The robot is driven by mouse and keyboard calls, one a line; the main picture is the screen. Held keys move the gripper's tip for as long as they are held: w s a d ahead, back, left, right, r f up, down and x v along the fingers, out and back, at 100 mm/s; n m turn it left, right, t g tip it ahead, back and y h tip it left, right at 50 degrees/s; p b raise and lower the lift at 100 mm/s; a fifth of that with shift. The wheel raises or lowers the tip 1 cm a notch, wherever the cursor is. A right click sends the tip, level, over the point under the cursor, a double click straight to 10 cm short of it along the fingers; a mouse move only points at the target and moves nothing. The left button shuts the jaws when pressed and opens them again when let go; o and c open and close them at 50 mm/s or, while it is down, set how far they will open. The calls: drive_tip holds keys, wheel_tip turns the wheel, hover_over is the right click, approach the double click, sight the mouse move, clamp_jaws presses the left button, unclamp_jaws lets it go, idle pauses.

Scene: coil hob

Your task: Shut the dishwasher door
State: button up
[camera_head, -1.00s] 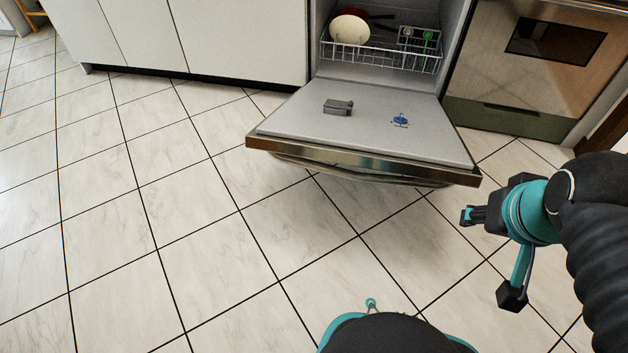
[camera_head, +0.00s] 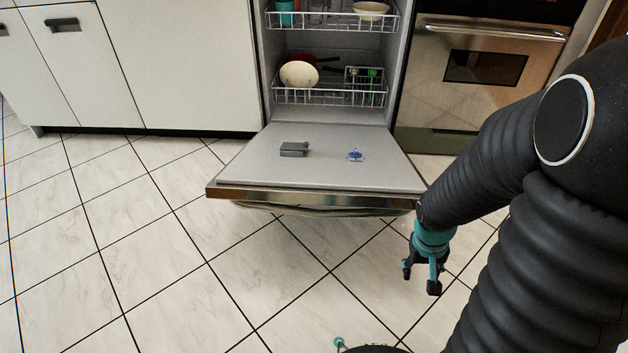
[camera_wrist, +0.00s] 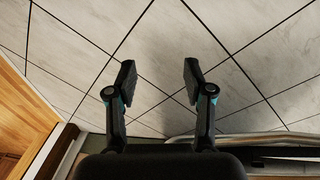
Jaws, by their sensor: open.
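The dishwasher door (camera_head: 330,172) is folded down, lying about level above the floor, with its inner face up. Its steel front edge (camera_head: 300,199) faces me. My gripper (camera_head: 421,284) is open and empty, pointing down beside and just in front of the door's right front corner, apart from it. In the wrist view my gripper (camera_wrist: 157,75) shows two spread fingers over bare tiles. The door's edge and bar handle (camera_wrist: 275,139) show at the lower right there.
The dishwasher's lower rack (camera_head: 330,97) holds a cream bowl (camera_head: 299,74) and other dishes; the upper rack (camera_head: 335,22) holds a cup and a bowl. A steel oven (camera_head: 480,75) stands to the right, white cabinets (camera_head: 185,60) to the left. The tiled floor (camera_head: 150,270) is clear.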

wheel_tip(320, 180, down, 12)
drive_tip(key=w+t+y, duration=0.1)
drive_tip(key=w, duration=0.2)
drive_tip(key=m+t+y, duration=1)
drive_tip(key=t+y, duration=0.1)
drive_tip(key=y, duration=0.2)
approach(317, 217)
drive_tip(key=shift+t, duration=0.3)
drive_tip(key=x, duration=1.2)
drive_tip(key=shift+s+a+f, duration=0.1)
drive_tip(key=shift+a+f, duration=0.1)
drive_tip(key=shift+f, duration=0.1)
clamp_jaws()
